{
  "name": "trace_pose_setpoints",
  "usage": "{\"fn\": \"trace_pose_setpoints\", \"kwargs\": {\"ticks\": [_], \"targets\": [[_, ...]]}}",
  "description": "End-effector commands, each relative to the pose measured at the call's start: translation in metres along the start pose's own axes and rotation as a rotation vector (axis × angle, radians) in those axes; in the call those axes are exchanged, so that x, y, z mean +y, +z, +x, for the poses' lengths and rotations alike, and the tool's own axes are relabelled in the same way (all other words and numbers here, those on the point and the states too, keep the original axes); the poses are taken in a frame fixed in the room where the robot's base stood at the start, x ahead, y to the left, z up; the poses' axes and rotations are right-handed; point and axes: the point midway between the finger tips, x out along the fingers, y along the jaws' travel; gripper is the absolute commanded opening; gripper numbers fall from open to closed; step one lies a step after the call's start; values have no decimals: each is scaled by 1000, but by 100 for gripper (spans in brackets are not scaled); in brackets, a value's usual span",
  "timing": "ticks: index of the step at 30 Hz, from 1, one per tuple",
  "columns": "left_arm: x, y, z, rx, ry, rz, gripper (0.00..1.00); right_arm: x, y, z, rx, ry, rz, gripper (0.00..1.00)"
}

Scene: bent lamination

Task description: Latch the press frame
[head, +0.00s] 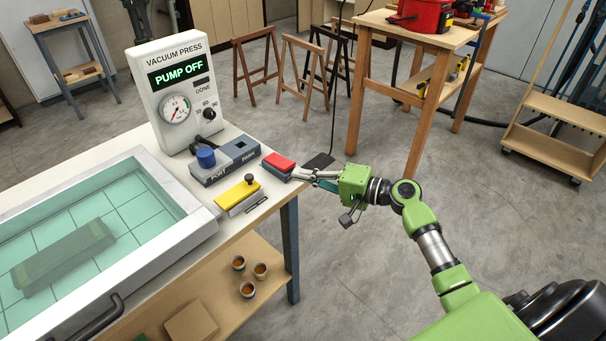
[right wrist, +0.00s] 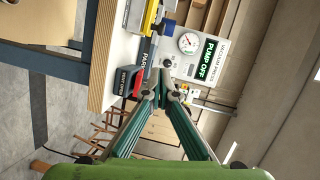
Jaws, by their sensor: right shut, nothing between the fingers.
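The white press frame (head: 195,215) lies flat on the bench with a teal gridded sheet (head: 140,205) inside it. A dark curved form shows dimly through the sheet. A yellow latch block (head: 237,194) with a black knob sits at the frame's right side, and it also shows at the top of the right wrist view (right wrist: 150,17). I cannot tell whether the latch is engaged. My right gripper (head: 299,173) is shut and empty, beside the red paddle (head: 279,161) at the bench edge, to the right of the latch. My left gripper is not in view.
The vacuum press box (head: 172,92) reads PUMP OFF. A grey block (head: 225,162) with a blue knob (head: 206,157) stands between it and the latch. A black handle (head: 97,318) is on the frame's front. Several small cups (head: 247,289) stand on the lower shelf.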

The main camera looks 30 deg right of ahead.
Motion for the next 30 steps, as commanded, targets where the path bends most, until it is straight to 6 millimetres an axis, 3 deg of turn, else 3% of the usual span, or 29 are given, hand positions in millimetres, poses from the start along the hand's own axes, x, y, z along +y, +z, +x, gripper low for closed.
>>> {"fn": "trace_pose_setpoints", "kwargs": {"ticks": [9,12,18,30], "targets": [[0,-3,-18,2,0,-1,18,-4,0,69,-1,-1,2,0],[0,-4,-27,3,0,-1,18,-4,14,79,-2,-1,3,0],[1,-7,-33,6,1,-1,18,-1,26,91,0,0,1,0],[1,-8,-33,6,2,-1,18,0,29,93,0,1,0,0]]}}
